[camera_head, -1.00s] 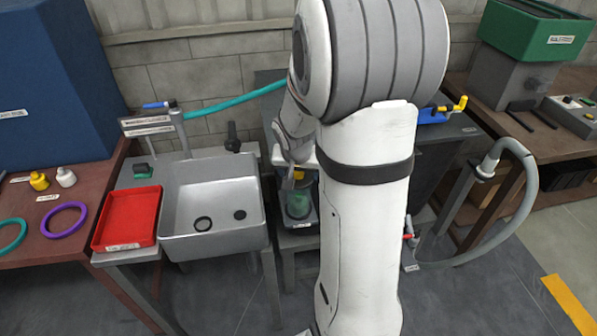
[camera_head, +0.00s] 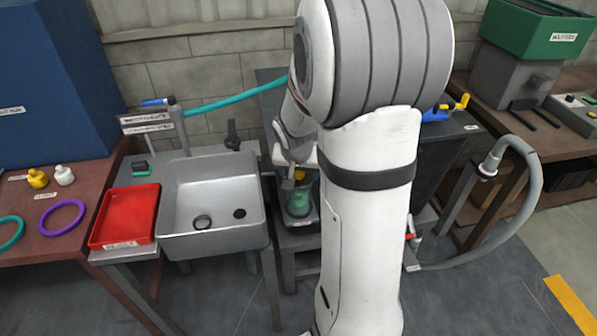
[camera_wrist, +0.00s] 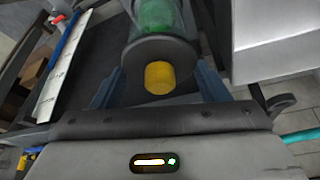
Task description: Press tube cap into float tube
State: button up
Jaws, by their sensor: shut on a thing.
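My gripper (camera_wrist: 162,84) is shut on the yellow tube cap (camera_wrist: 159,77), with one dark finger on each side of it. In the head view the cap is a small yellow patch (camera_head: 299,175) under my wrist. The float tube (camera_wrist: 155,15) is clear with green inside and has a dark round end facing the cap in the wrist view. The tube also shows in the head view (camera_head: 299,204), upright just below the cap. I cannot tell whether the cap is touching the tube's end or inside it. My arm hides part of this area.
A red tray (camera_head: 126,217) lies beside the sink. A grey hose (camera_head: 538,205) bends down at the right. Open floor lies at the lower right.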

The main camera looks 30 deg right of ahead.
jog(key=shift+f+b, duration=0.95)
jog(key=shift+b, duration=0.05)
jog(key=o, duration=1.1)
jog(key=shift+c, duration=0.2)
jog(key=shift+v, duration=3.9)
jog(key=s+a+r+n+g+y, duration=0.1)
jog(key=s+a+n, duration=0.5)
jog(key=s+a, duration=0.6)
jog(key=s+r+y, duration=0.1)
jog(key=s, duration=0.3)
jog(key=shift+s+a+r+n+y, duration=0.25)
jog(key=shift+n+y, duration=0.05)
jog(key=shift+n, duration=0.1)
